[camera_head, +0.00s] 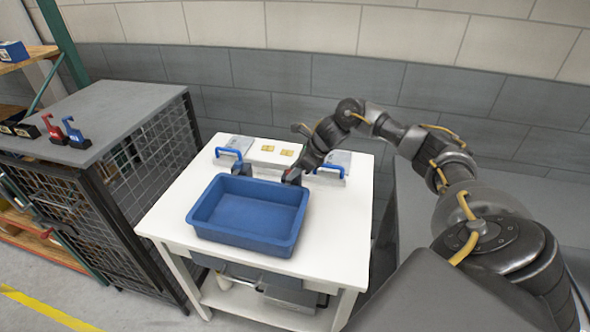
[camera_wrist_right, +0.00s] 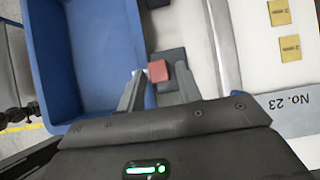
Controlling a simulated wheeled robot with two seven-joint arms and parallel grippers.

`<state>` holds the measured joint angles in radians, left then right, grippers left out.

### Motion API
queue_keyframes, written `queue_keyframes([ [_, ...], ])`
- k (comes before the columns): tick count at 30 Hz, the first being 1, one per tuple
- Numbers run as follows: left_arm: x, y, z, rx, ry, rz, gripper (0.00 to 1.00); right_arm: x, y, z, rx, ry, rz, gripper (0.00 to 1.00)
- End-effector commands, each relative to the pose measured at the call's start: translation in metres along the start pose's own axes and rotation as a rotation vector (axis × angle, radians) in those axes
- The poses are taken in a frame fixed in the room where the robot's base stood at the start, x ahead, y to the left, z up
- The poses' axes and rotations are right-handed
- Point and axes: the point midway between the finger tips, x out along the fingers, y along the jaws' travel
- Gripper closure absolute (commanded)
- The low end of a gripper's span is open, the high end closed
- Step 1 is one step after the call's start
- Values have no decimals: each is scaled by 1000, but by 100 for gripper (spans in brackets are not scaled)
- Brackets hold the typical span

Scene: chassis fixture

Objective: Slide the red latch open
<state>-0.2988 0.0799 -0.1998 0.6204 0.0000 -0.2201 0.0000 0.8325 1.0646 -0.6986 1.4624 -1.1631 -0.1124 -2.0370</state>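The red latch shows in the right wrist view as a small red block (camera_wrist_right: 158,71) beside a dark base (camera_wrist_right: 172,55), close to the bin wall. My right gripper (camera_wrist_right: 160,80) is open, with one finger on each side of the red block. Whether either finger touches it I cannot tell. In the head view my right gripper (camera_head: 294,174) is low over the table, just behind the bin's right part. It mostly hides the latch there. My left gripper is in neither view.
A blue bin (camera_head: 207,201) stands on the white table (camera_head: 342,235). Behind it are blue handles at left (camera_head: 230,152) and right (camera_head: 329,168) and two yellow squares (camera_head: 267,148). Red (camera_head: 53,128) and blue (camera_head: 74,133) clamp-like parts stand on the cage cabinet.

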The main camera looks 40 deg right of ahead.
Motion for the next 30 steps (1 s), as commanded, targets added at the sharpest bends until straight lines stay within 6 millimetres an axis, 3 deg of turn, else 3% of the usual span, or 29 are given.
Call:
queue_keyframes([
  [5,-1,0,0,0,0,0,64,0,0,0,0,3,1,65],
  [12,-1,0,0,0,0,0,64,0,0,0,0,2,1,94],
  [30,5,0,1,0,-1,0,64,0,-10,0,1,2,-1,94],
])
